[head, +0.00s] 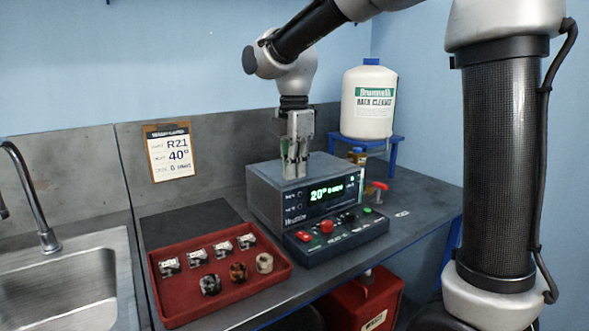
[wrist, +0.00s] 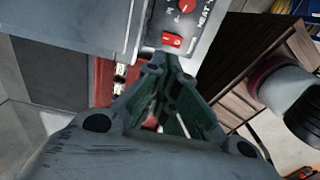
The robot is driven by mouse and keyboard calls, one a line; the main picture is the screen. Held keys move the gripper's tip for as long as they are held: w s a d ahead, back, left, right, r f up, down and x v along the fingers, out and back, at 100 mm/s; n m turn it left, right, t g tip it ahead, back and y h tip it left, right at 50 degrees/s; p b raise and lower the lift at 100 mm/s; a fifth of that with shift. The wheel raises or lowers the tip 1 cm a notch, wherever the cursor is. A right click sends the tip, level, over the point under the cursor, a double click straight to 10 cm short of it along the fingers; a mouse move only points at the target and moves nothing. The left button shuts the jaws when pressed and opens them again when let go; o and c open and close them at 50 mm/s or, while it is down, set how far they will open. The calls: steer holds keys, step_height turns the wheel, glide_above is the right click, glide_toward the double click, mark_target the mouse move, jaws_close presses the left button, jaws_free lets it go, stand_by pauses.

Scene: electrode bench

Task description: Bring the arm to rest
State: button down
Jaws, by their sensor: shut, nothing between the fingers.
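My gripper (head: 296,160) points down over the back left part of the grey bath unit (head: 270,197) in the head view. In the wrist view my gripper (wrist: 165,108) shows its fingers closed together with nothing between them. My arm comes in from the upper right and is raised over the bench, bent at the wrist. I cannot tell whether the fingertips touch the top of the unit. The unit has a lit display (head: 327,194) reading 20°, and a control panel (head: 340,230) with red knobs in front.
A red tray (head: 190,312) with several small parts stands at front left. A white cleaner jug (head: 368,105) stands on a blue stand (head: 385,140) behind right. A sink (head: 70,285) is at far left. A red container (head: 365,300) is below the bench.

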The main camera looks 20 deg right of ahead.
steer(key=s+d+f+m+t, duration=0.1)
steer(key=s+d+m+t, duration=0.3)
steer(key=s+d+m, duration=1.4)
steer(key=s+m, duration=0.3)
steer(key=s, duration=0.1)
steer(key=shift+m, duration=0.3)
stand_by(0.8)
